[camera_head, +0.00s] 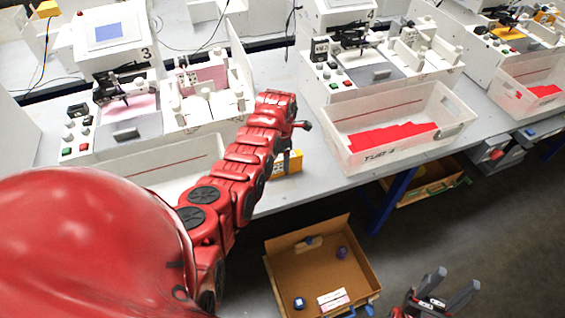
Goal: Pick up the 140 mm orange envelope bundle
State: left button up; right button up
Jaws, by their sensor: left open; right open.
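An orange block-like bundle (292,167), which looks like the envelope bundle, rests at the front edge of the grey table, right of my red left arm. My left gripper (287,160) points down at it, with a dark finger showing against the bundle. The arm hides part of the gripper and the bundle's left side. I cannot tell whether the fingers touch it or straddle it. The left gripper is open. My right gripper (456,278) is open and empty over the floor at the lower right, with its two grey fingers apart.
A cardboard box (283,262) with a few small items stands below the table edge. A clear bin (440,120) with red sheets sits right of the bundle; another bin (205,160) is partly behind my arm. Plotter stations (355,65) line the table. Floor at right is mostly free.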

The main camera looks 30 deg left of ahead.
pick_arm(q)
jog(key=shift+d+f, duration=0.1)
jog(key=shift+f, duration=1.4)
jog(key=shift+s, duration=0.1)
grip_shut()
